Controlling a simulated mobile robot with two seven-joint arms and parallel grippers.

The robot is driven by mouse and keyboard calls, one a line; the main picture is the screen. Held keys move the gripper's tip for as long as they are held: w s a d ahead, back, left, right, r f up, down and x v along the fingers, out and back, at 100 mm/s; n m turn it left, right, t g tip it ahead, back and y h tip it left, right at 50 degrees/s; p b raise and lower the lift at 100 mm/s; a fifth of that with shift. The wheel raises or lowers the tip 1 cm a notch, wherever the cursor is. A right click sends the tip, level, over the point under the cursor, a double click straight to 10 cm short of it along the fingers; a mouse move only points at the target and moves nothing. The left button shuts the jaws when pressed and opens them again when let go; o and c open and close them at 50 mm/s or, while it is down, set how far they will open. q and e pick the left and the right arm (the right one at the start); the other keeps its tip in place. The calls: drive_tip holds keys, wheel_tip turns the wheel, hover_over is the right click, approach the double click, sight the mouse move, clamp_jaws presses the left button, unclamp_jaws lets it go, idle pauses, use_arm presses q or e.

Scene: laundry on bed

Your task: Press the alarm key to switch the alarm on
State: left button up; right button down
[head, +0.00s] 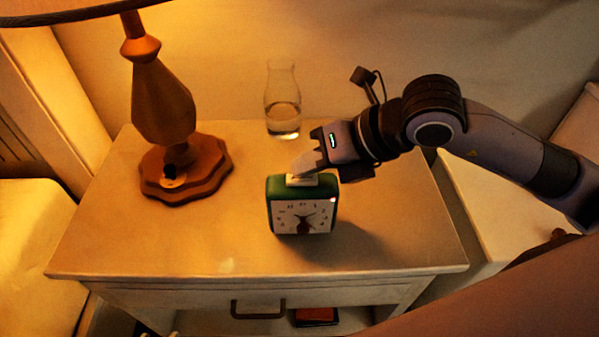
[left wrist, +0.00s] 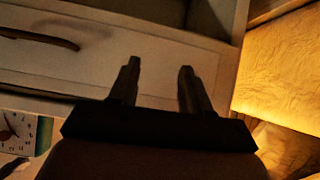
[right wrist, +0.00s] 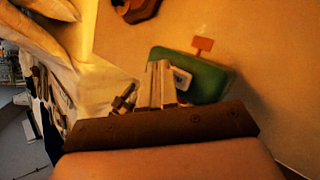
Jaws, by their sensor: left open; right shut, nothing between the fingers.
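A green alarm clock (head: 272,205) stands upright near the middle of the nightstand, its white face toward me. A pale key (head: 303,180) sits on its top. My right gripper (head: 304,166) is shut and empty, its fingertips just over the key; I cannot tell if they touch. In the right wrist view the fingertips (right wrist: 160,68) overlap the green clock body (right wrist: 207,78), beside a pale piece (right wrist: 182,78); an orange tab (right wrist: 203,45) stands out at the far side. My left gripper (left wrist: 159,67) is open and empty before the drawer front. The clock face (left wrist: 15,128) shows at that view's left edge.
A lamp with a wooden base (head: 185,172) stands left on the nightstand (head: 120,245). A glass with water (head: 283,118) stands behind the clock, close to my right gripper. The drawer has a dark handle (head: 258,309). The nightstand's front left is clear.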

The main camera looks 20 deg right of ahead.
sight(309, 179)
drive_tip(key=shift+r, duration=0.2)
drive_tip(key=shift+r+p, duration=2.05)
drive_tip(key=shift+r, duration=1)
drive_tip(key=shift+f, duration=0.1)
